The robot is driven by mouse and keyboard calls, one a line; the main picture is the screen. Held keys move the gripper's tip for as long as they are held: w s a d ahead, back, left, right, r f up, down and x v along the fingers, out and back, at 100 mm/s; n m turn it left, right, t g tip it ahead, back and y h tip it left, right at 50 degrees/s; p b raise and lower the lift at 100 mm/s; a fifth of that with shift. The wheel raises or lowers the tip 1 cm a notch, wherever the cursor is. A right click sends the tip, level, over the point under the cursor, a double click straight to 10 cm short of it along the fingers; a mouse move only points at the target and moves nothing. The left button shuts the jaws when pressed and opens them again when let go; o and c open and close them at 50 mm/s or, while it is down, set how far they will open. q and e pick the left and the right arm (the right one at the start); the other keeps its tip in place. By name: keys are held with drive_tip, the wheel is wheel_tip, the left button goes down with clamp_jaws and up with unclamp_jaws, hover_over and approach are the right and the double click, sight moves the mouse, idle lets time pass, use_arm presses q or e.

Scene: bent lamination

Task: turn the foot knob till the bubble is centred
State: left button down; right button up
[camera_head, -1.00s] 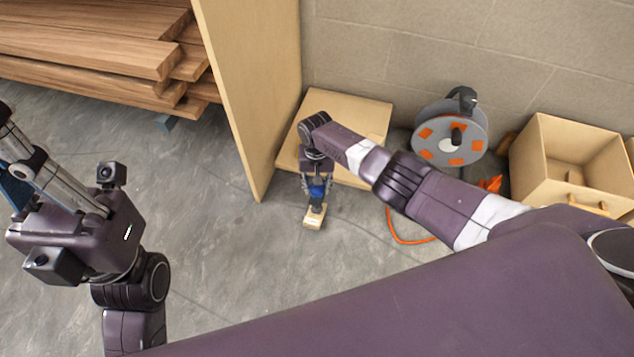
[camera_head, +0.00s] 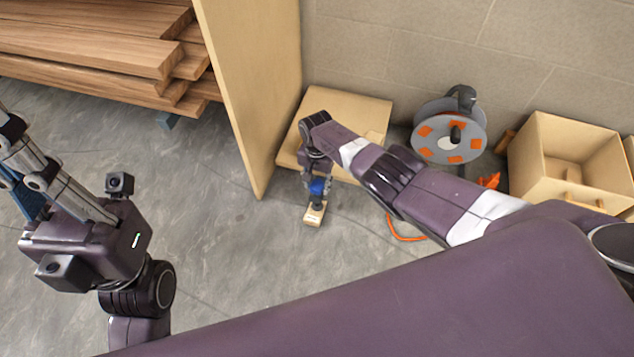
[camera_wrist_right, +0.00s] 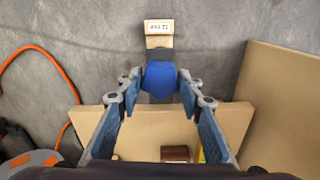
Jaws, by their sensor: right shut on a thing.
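The foot knob (camera_wrist_right: 159,80) is blue and sits between the fingers of my right gripper (camera_wrist_right: 159,92), which is shut on it. In the head view the blue knob (camera_head: 319,187) shows low under my right wrist. A small pale wooden block (camera_head: 314,215) lies on the floor just in front of it. Its label also shows in the right wrist view (camera_wrist_right: 159,29), too small to read. No bubble can be made out. My left gripper (camera_head: 22,165) is at the left edge, its fingertips cut off or unclear.
A low wooden box (camera_head: 350,112) is behind the knob, with a tall plywood panel (camera_head: 245,90) to its left. Stacked planks (camera_head: 90,50) lie far left. A cable reel (camera_head: 448,135) and an open crate (camera_head: 545,170) stand right. Grey floor (camera_head: 220,240) is clear in front.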

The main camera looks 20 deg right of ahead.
sight(317, 185)
drive_tip(key=shift+f, duration=0.15)
drive_tip(key=o, duration=1.2)
drive_tip(key=shift+c, duration=0.2)
drive_tip(key=shift+r, duration=0.25)
wheel_tip(317, 185, up, 12)
drive_tip(key=shift+f, duration=0.25)
